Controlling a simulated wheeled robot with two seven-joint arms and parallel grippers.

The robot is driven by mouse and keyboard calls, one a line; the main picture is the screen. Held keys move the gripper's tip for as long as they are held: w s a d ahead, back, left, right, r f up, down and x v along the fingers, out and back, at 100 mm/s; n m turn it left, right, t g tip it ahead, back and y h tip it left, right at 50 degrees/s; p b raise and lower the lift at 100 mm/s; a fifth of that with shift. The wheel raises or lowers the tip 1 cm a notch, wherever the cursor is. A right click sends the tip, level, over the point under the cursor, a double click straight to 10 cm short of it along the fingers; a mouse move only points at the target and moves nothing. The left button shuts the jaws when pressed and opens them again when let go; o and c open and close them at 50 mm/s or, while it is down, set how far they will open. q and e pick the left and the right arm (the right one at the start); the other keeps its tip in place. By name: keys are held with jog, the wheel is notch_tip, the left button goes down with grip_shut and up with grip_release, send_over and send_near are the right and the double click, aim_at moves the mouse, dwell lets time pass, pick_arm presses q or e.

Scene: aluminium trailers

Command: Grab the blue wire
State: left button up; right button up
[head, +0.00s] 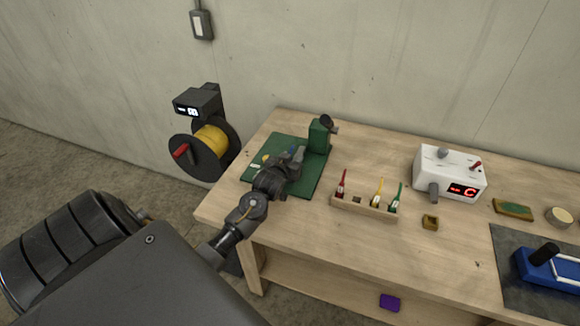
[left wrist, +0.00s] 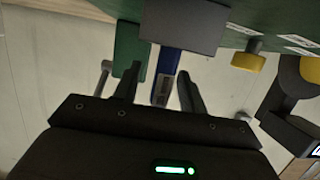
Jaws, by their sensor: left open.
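A blue piece (left wrist: 168,63) with a pale label, which looks like the blue wire, shows between the fingers of my left gripper in the left wrist view. My left gripper (left wrist: 158,85) is open, with one finger on each side of the blue piece; I see no clear contact. A dark block hides the piece's upper end. My right gripper is not in view.
A green stand (head: 320,134) is just behind my left gripper. A wooden rack (head: 363,208) holds red, yellow and green pieces to the right. A white device (head: 450,172) stands farther right. A spool with yellow wire (head: 210,139) is beyond the table's left edge.

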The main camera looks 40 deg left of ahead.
pick_arm(q)
jog(key=shift+c, duration=0.4)
grip_shut()
jog(key=shift+r, duration=0.15)
